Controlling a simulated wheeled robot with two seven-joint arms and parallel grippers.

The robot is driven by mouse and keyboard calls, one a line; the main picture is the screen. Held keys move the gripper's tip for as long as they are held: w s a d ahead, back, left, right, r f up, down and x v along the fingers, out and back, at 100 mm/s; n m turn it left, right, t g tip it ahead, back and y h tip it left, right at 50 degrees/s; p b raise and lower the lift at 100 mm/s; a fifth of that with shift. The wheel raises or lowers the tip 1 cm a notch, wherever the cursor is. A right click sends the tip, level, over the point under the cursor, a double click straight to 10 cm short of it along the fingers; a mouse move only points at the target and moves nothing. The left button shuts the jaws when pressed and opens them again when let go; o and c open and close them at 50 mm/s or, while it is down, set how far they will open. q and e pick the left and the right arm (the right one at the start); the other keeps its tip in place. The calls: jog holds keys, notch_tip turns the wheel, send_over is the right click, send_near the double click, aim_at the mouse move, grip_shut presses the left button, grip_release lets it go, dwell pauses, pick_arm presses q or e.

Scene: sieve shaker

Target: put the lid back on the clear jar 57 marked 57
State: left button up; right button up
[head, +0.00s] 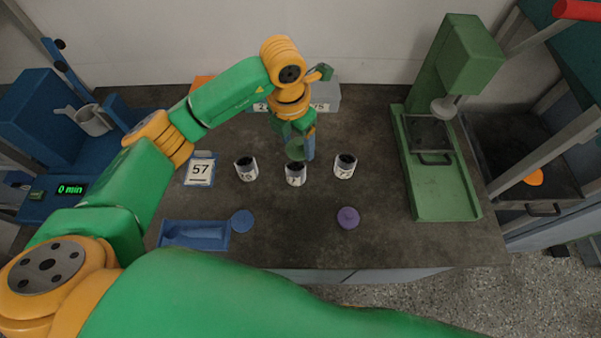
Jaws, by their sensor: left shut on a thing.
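Part of the lid is hidden by the gripper. The middle jar is open and has dark contents. A similar open jar (246,170) stands to its left and another (345,167) to its right. The small labels on these jars are too small to read surely. A white panel marked 57 (200,171) with blue edges stands left of them. My right gripper is not in view.
A blue lid (242,221) and a purple lid (348,218) lie on the dark table (290,240). A blue tray (194,235) lies front left. A green press-like machine (445,190) stands right, a blue machine with a 0 min display (71,189) left. Boxes stand behind my gripper.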

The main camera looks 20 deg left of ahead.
aim_at(295, 153)
pick_arm(q)
jog(key=shift+w+a+n, duration=0.4)
jog(key=shift+w+a, duration=0.25)
jog(key=shift+w, duration=0.35)
jog(key=shift+s+d+f+b, duration=0.1)
jog(key=shift+s+f+b, duration=0.3)
jog(key=shift+b, duration=0.1)
notch_tip(295, 153, down, 5)
jog(key=b, duration=0.4)
jog(key=shift+w+f, duration=0.1)
jog(key=shift+f, duration=0.1)
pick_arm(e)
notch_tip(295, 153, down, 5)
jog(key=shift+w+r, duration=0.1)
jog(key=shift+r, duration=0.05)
pick_arm(q)
jog(key=shift+r, duration=0.15)
jog(key=shift+f+b, duration=0.2)
jog(key=shift+b, duration=0.35)
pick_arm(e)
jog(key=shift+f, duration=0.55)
pick_arm(q)
jog(key=o, duration=1.4)
jog(key=shift+c, duration=0.2)
